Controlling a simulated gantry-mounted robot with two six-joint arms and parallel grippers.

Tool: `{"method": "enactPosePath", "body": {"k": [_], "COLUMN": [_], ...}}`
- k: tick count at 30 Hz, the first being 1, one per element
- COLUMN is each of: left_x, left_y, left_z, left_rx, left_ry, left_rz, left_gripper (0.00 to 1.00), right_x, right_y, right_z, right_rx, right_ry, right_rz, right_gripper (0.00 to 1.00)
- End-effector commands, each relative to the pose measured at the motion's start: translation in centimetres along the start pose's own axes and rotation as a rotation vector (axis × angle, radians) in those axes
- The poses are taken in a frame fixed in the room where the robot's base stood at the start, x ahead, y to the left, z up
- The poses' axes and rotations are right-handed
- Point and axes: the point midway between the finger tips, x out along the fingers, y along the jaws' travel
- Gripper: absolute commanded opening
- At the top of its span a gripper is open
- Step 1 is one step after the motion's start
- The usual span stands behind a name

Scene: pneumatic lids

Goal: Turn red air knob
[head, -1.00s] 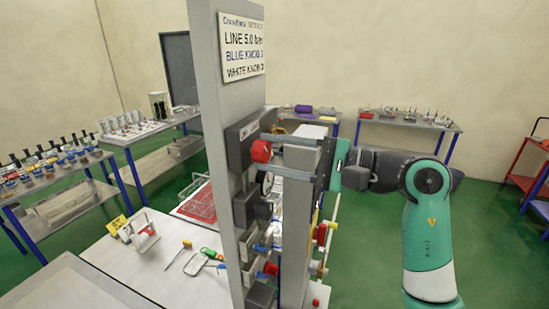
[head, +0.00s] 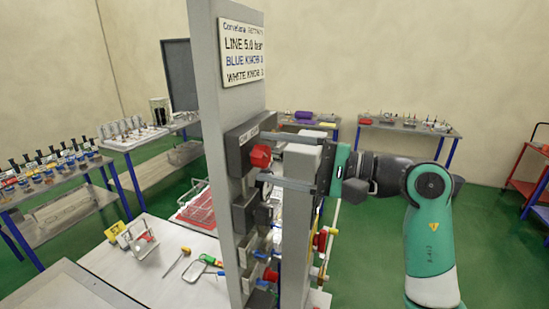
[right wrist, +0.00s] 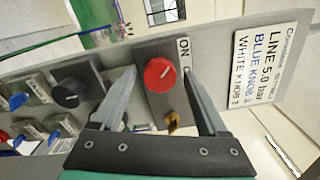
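The red air knob (head: 260,156) sits on a dark grey block (head: 238,146) on the upright grey post. In the right wrist view the round red knob (right wrist: 159,75) has a white mark, and an ON label (right wrist: 184,49) is beside it. My right gripper (head: 262,156) is open, with one finger above the knob and one below. In the right wrist view the fingers of this gripper (right wrist: 160,80) stand on either side of the knob, with gaps between them and it. My left gripper is not in view.
A sign (head: 242,48) is on the post above the knob. A black knob (right wrist: 76,93) and several blue-handled valves sit farther along the panel. A white table (head: 165,268) with tools stands left of the post. Benches line the walls.

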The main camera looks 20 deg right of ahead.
Motion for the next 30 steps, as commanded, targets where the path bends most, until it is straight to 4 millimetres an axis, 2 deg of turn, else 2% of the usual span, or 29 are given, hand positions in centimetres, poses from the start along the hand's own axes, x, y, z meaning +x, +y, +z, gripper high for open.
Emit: {"method": "enactPosePath", "body": {"k": [8, 11, 14, 24, 30], "left_x": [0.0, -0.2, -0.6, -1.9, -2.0], "left_y": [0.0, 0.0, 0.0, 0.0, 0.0], "left_z": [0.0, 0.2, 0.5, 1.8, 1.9], "left_rx": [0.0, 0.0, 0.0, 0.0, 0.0], "left_ry": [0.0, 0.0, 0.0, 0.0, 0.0], "left_rz": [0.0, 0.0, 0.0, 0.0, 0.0], "left_gripper": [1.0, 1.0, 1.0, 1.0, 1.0], "right_x": [0.0, -0.6, -2.1, -9.8, -11.6], "right_y": [0.0, 0.1, 0.2, 0.2, 0.0], "right_z": [0.0, -0.1, -0.2, -0.2, 0.0], "right_rx": [0.001, 0.001, -0.001, -0.001, 0.001], "right_ry": [0.0, 0.001, 0.002, 0.004, 0.0], "right_rz": [0.0, -0.001, -0.003, -0.002, 0.0], "right_gripper": [0.8, 0.8, 0.8, 0.8, 0.8]}}
